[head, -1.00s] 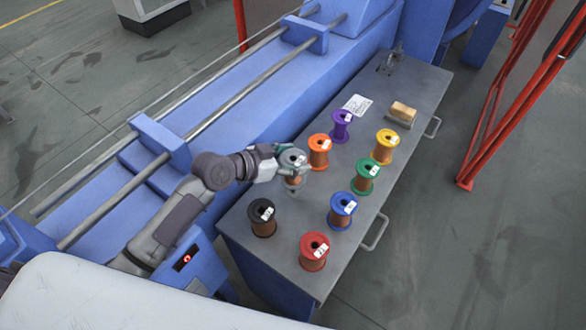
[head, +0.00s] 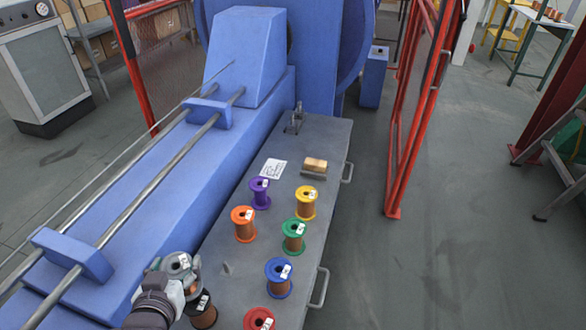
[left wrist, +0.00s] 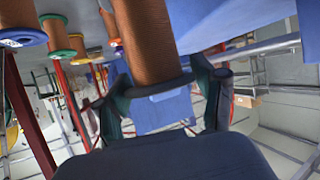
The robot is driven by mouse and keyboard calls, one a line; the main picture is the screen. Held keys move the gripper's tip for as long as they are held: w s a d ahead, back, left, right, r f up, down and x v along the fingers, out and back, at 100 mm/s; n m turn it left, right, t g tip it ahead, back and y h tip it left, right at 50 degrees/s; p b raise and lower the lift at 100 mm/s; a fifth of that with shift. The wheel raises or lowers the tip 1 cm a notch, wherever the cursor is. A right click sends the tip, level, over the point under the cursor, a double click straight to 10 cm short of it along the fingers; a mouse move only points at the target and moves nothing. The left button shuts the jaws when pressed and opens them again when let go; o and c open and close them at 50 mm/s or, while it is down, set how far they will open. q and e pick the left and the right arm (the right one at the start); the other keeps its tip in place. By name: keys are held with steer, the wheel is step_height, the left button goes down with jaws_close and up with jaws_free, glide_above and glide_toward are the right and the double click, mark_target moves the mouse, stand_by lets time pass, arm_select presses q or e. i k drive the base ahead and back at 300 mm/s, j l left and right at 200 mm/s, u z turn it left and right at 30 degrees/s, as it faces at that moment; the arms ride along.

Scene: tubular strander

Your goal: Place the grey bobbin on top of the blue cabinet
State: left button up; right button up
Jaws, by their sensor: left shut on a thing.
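The grey bobbin (head: 179,264), wound with copper wire, is held by my left gripper (head: 190,279) at the lower left of the head view. It is near the table's left edge, behind and left of the black bobbin (head: 202,311). In the left wrist view, the held bobbin's copper winding (left wrist: 149,40) fills the top middle, between the fingers of my left gripper (left wrist: 165,92). A small blue cabinet (head: 374,78) stands on the floor at the far end, right of the big blue machine. A small dark item shows on its top. My right gripper is not in view.
A red frame (head: 400,150) stands between the table and open floor at the right. The blue machine (head: 160,180) runs along the left.

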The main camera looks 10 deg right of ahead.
mark_target(324, 137)
steer(key=l+u, duration=0.1)
steer(key=l, duration=1.35)
steer(key=i+l+u, duration=0.1)
steer(key=i+l, duration=0.35)
steer(key=l, duration=0.15)
steer(key=i+l+u, duration=0.1)
steer(key=i+l, duration=0.4)
steer(key=i+j+u, duration=0.1)
steer(key=i, duration=0.6)
steer(key=i+j, duration=0.1)
steer(key=i, duration=0.6)
steer(key=u, duration=0.05)
